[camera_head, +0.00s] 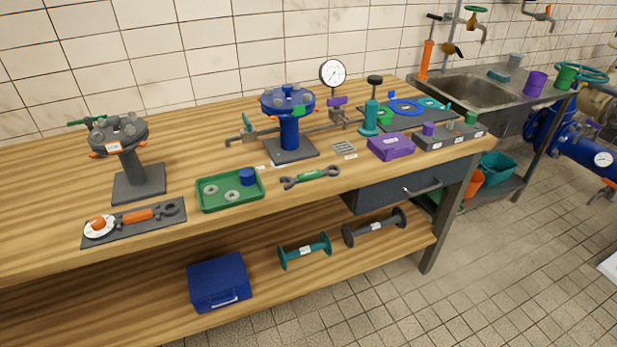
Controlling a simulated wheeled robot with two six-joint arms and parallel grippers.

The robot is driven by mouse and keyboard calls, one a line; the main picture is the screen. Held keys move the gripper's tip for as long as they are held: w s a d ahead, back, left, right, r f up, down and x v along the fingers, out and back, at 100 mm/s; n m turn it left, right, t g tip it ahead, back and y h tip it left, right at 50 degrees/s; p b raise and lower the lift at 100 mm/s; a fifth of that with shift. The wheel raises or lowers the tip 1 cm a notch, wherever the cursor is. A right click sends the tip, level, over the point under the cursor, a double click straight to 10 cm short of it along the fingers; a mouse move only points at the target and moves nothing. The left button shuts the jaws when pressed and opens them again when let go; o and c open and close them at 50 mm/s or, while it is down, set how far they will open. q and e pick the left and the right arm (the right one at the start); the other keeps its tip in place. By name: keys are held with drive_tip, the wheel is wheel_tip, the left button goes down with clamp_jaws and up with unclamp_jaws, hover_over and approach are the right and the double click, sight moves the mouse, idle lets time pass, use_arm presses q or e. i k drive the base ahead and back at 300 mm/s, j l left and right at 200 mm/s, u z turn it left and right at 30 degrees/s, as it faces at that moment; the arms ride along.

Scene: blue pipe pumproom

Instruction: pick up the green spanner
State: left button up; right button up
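A spanner with a green middle and dark grey open ends (310,177) lies flat on the wooden workbench (60,185), near its front edge. It lies to the right of the green tray (203,203) and in front of the blue flange stand (289,132). Nothing covers it. Neither of my grippers is in view.
The green tray holds washers and a blue cylinder (247,175). A purple box (391,146) sits right of the spanner. A grey mat with an orange-handled tool (138,216) lies at left. A drawer handle (423,188) juts out below the bench top. Tiled floor (390,305) in front is clear.

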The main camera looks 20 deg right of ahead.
sight(317, 174)
drive_tip(key=i+j, duration=0.45)
drive_tip(key=i, duration=0.15)
drive_tip(key=i+j+z, duration=0.1)
drive_tip(key=z, duration=1.25)
drive_tip(key=i+j, duration=0.05)
